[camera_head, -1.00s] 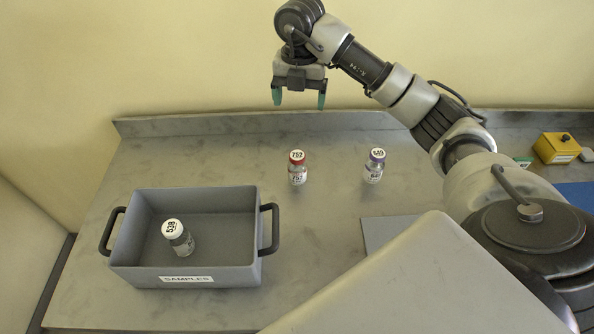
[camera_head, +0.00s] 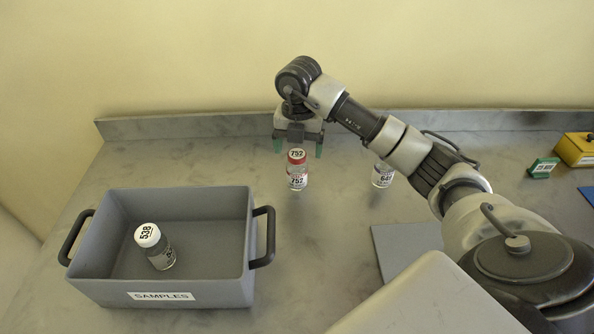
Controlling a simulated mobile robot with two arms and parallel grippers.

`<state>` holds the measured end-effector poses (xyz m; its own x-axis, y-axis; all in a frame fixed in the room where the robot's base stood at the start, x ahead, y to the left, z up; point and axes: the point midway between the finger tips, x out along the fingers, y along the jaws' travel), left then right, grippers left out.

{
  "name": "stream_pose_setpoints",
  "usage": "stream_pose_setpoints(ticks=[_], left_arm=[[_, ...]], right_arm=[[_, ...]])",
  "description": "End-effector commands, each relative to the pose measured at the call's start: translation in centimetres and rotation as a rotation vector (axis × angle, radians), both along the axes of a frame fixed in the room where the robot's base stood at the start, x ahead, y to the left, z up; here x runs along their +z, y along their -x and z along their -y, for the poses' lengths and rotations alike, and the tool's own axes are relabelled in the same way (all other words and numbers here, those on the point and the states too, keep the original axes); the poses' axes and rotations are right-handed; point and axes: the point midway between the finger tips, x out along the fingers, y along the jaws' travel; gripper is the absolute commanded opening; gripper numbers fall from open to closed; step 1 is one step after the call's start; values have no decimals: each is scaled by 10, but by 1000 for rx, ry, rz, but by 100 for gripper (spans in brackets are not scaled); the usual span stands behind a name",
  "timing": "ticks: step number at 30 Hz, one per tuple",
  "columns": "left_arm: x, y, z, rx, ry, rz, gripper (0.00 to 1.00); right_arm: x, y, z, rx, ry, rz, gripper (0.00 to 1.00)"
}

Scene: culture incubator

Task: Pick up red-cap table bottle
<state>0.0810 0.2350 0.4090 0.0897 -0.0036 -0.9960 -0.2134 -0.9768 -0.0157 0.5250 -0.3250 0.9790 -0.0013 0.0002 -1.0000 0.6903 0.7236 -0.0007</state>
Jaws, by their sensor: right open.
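The red-cap bottle (camera_head: 297,170), labelled 752, stands upright on the grey table right of the samples tray. My right gripper (camera_head: 298,148) is open, pointing down, with its green fingertips apart, one to each side of the bottle's cap in the picture. It appears above or just behind the cap; I cannot tell the exact depth. Nothing is held between the fingers. My left gripper is not in view.
A grey samples tray (camera_head: 200,292) with dark handles holds a white-cap bottle (camera_head: 155,246) labelled 538. Another bottle (camera_head: 382,176) stands partly hidden behind my right arm. A green item (camera_head: 543,168) and a yellow box (camera_head: 577,149) lie at the right.

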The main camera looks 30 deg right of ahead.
Motion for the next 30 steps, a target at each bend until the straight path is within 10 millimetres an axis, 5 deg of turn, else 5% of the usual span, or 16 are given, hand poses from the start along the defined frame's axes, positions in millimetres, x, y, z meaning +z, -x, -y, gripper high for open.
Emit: stream_pose_setpoints(ticks=[12,21,30], left_arm=[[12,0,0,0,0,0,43],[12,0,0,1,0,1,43],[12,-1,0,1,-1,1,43]], right_arm=[[-49,-4,-1,1,-1,-2,84],[-56,-5,-1,1,1,1,84],[-56,-5,-1,1,1,1,41]])
